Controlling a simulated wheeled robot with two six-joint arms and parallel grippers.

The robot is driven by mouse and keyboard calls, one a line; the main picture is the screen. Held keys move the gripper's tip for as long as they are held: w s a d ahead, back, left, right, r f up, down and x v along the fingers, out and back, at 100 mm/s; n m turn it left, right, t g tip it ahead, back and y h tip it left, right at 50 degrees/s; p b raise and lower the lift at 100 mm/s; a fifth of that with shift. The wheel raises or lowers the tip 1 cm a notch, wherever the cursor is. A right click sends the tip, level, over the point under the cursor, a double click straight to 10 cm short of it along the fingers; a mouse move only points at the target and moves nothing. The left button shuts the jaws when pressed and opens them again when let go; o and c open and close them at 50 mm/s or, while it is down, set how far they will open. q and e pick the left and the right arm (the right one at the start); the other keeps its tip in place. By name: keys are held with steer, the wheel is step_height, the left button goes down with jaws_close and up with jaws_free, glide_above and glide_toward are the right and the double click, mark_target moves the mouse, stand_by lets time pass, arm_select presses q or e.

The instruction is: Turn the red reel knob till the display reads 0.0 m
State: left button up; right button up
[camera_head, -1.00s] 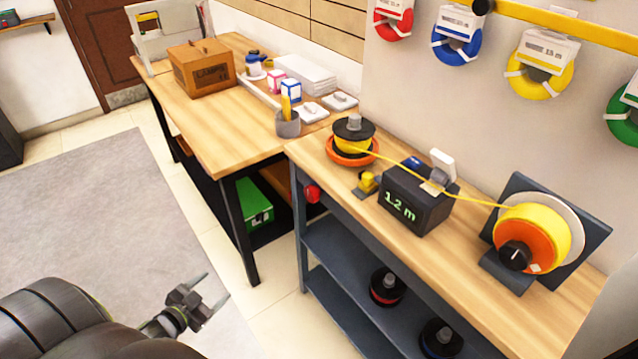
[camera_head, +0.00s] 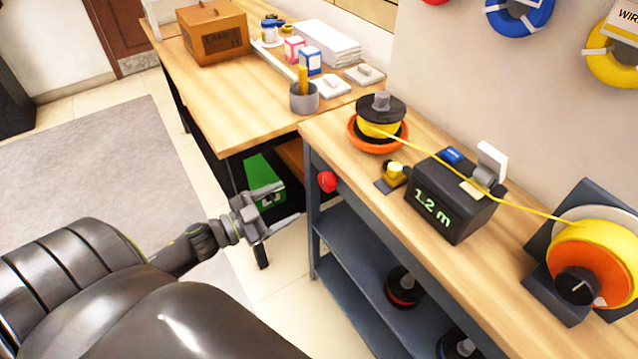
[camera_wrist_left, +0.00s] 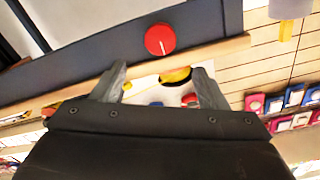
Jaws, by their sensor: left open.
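The red reel knob (camera_head: 327,181) is on the front left corner of the workbench frame, just below the top; it also shows in the left wrist view (camera_wrist_left: 160,39), with a pale line on its face. My left gripper (camera_head: 282,205) is open and empty, to the left of the knob and apart from it; its fingers also show in the left wrist view (camera_wrist_left: 158,85). The dark display box (camera_head: 449,195) reads 1.2 m. Yellow wire runs over it from the black-topped reel (camera_head: 377,119) to the orange and yellow spool (camera_head: 590,262). My right gripper is not in view.
A small yellow-topped device (camera_head: 393,176) stands on the bench beside the display. A wooden table (camera_head: 240,120) with a box (camera_head: 213,35) and a grey pen cup (camera_head: 304,98) adjoins at left. A green crate (camera_head: 265,172) is beneath it. Lower shelves hold dark reels (camera_head: 404,287).

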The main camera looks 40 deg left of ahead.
mark_target(324, 183)
arm_select(q)
steer(key=p+x, duration=0.1)
steer(key=x, duration=0.9)
steer(key=shift+w+p, duration=0.25)
steer(key=shift+p, duration=0.15)
steer(key=c, duration=1)
